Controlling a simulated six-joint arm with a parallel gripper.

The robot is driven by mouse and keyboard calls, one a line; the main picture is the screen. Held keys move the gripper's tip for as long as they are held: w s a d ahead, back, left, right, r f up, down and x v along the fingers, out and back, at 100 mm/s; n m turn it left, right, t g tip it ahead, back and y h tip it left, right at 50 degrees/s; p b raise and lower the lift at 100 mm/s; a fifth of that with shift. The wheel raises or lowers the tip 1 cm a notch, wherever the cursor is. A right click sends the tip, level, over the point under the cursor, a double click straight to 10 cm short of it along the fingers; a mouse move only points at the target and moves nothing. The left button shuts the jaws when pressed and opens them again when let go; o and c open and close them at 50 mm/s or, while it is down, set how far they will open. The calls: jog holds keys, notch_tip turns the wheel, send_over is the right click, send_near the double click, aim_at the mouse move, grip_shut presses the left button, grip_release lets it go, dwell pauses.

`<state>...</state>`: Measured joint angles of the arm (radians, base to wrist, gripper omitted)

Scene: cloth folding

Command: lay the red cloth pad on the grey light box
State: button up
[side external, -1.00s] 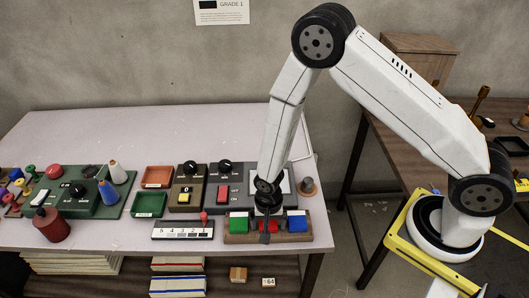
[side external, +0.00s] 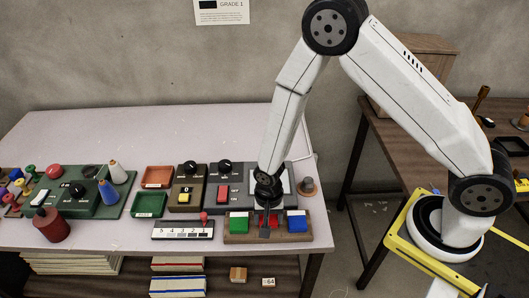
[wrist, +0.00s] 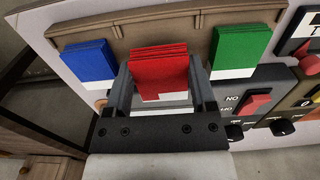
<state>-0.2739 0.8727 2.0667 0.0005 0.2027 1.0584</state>
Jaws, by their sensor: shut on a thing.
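My gripper (side external: 266,230) is at the wooden rack at the front right of the table. In the wrist view my gripper (wrist: 160,82) has its two grey fingers on either side of the red cloth pads and is shut on a red cloth pad (wrist: 159,72). A little red (side external: 274,218) shows behind the fingers in the side view. Several red layers are stacked there, and I cannot tell how many are held. The grey light box with its pale panel (side external: 287,181) lies just behind the rack, partly hidden by my arm.
The wooden rack (side external: 262,238) also holds green pads (side external: 238,222) on the left and blue pads (side external: 297,222) on the right. A box with a red switch (side external: 223,195) and a knob stands left of the panel. A small round peg (side external: 307,187) stands to its right. The table's back is clear.

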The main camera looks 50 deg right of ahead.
aim_at(272, 216)
jog(key=shift+r, duration=3.75)
jog(key=shift+s+d+r, duration=0.1)
jog(key=shift+d+r, duration=0.2)
jog(key=shift+d, duration=0.3)
jog(key=s+d+r, duration=0.4)
jog(key=d, duration=0.5)
jog(key=w+f, duration=0.2)
jog(key=w, duration=0.2)
jog(key=w+f, duration=0.3)
jog(key=w, duration=0.1)
jog(key=w+f, duration=0.2)
jog(key=w, duration=0.2)
jog(key=shift+w+d+f, duration=0.15)
jog(key=shift+d+f, duration=0.2)
jog(key=shift+f, duration=0.05)
jog(key=shift+w+f, duration=0.4)
jog(key=shift+w, duration=0.05)
